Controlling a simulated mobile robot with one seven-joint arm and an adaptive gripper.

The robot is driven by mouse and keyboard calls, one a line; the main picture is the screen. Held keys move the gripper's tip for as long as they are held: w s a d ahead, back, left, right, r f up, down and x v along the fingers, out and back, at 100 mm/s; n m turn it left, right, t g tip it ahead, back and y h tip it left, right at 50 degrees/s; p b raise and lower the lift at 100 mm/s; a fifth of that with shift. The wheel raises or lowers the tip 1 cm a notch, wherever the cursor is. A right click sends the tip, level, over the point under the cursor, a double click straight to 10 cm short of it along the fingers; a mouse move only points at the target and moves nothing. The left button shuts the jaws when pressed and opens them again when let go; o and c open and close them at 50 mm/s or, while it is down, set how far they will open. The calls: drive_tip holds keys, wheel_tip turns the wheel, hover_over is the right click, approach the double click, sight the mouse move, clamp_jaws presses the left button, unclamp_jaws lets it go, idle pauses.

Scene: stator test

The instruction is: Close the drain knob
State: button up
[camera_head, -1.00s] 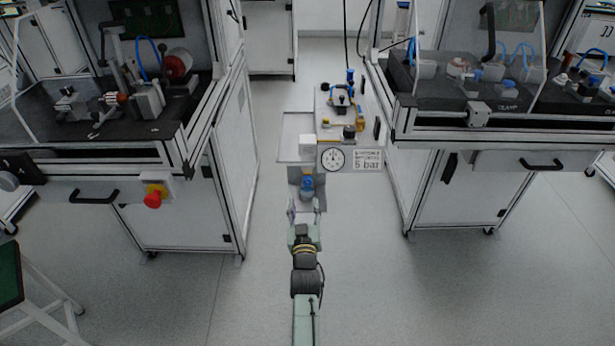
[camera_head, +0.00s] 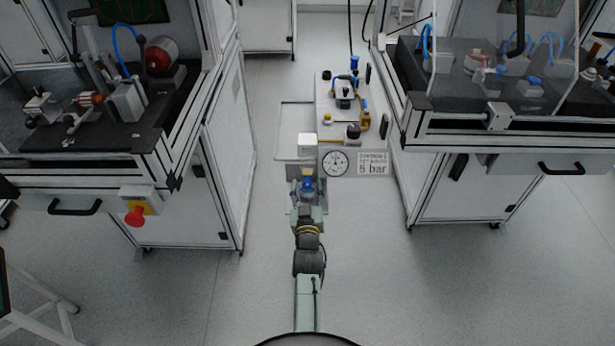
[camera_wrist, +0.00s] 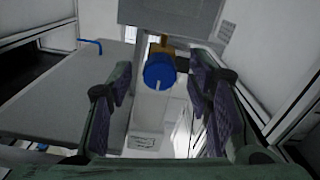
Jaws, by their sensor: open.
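The drain knob (camera_wrist: 159,72) is a round blue knob with a white line on its face, on a brass-coloured fitting. It also shows in the head view as a blue spot (camera_head: 308,185) below the white box at the front of the panel stand. My gripper (camera_wrist: 161,90) is open, with one dark ridged finger on each side of the knob in the wrist view. A gap shows between each finger and the knob, and I see no contact. In the head view my gripper (camera_head: 307,190) is at the knob, which it partly hides.
A pressure gauge (camera_head: 335,163) and a "5 bar" sign (camera_head: 373,163) are right of the knob. Workbenches stand on both sides; the left one carries a red emergency stop (camera_head: 135,214).

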drive_tip(key=shift+w, duration=0.35)
drive_tip(key=shift+s+r, duration=0.1)
drive_tip(key=shift+c, duration=0.5)
clamp_jaws()
